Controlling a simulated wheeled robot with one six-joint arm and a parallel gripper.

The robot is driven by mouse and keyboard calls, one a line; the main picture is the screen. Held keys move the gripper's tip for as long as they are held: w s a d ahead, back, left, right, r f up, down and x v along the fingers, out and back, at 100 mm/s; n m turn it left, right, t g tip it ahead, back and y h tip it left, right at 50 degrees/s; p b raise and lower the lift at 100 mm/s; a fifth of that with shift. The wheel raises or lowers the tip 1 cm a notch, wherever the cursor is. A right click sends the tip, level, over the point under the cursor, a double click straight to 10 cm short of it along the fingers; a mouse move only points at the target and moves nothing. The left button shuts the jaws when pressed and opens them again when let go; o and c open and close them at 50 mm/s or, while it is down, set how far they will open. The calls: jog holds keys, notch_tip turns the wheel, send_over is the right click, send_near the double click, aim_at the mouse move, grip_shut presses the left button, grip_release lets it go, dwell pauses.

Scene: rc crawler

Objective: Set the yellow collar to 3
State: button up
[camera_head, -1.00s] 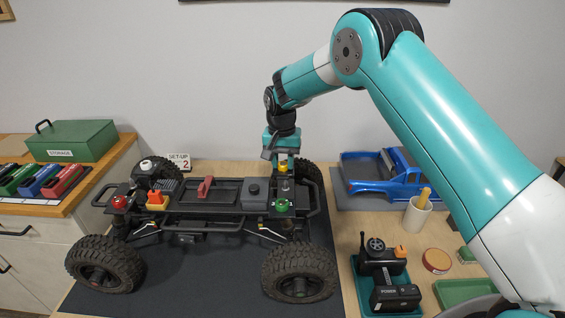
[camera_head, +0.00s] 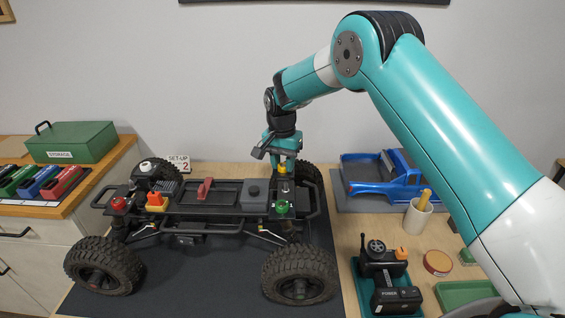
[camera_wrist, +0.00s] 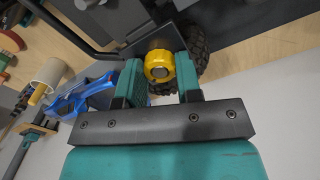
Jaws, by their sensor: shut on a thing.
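The yellow collar (camera_head: 283,168) sits at the back right corner of the black crawler chassis (camera_head: 225,208). No number or mark on the collar can be read.
Red (camera_head: 119,204), green (camera_head: 282,207) and white (camera_head: 146,165) collars stand at the other chassis corners. A card (camera_head: 180,163) reads "SET-UP 2". A blue truck body (camera_head: 383,178), a cup (camera_head: 417,217) and a controller (camera_head: 385,275) lie to the right.

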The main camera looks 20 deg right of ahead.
jog(key=o, duration=0.9)
jog(key=shift+d, duration=0.1)
jog(key=shift+o, duration=0.2)
jog(key=shift+f, duration=0.1)
